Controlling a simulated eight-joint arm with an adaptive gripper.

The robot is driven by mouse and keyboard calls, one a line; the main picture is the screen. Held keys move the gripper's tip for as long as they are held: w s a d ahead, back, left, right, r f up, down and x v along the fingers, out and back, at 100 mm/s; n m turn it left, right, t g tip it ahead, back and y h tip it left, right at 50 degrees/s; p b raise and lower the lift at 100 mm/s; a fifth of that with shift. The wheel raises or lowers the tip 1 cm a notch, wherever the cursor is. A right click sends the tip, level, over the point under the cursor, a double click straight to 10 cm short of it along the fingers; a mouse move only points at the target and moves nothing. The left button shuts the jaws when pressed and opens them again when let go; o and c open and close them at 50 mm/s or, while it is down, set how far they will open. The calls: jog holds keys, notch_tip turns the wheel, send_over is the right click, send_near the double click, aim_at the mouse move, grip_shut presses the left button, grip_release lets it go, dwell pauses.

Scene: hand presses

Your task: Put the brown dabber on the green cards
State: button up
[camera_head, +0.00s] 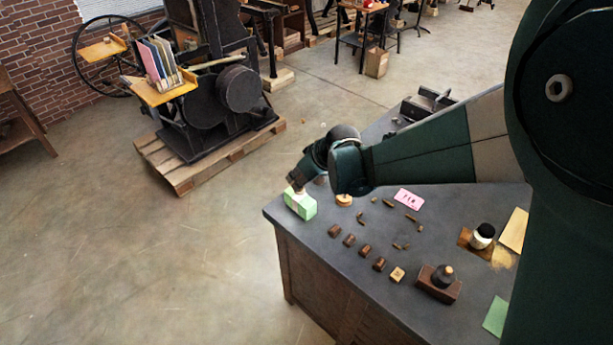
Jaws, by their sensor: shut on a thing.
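The green cards (301,206) form a pale green block-like stack at the far left corner of the grey table. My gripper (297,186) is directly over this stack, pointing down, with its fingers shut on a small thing. Only a little brownish edge of that thing shows, at the top of the stack; it seems to be the brown dabber (298,190). My fingers hide most of it. I cannot tell whether it touches the cards.
A round tan piece (344,200) lies just right of the stack. The table edge is close left of the stack.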

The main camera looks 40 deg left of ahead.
jog(key=shift+f, duration=0.9)
jog(key=shift+f, duration=0.2)
jog(key=o, duration=0.9)
jog(key=shift+r, duration=0.2)
jog(key=shift+v, duration=6)
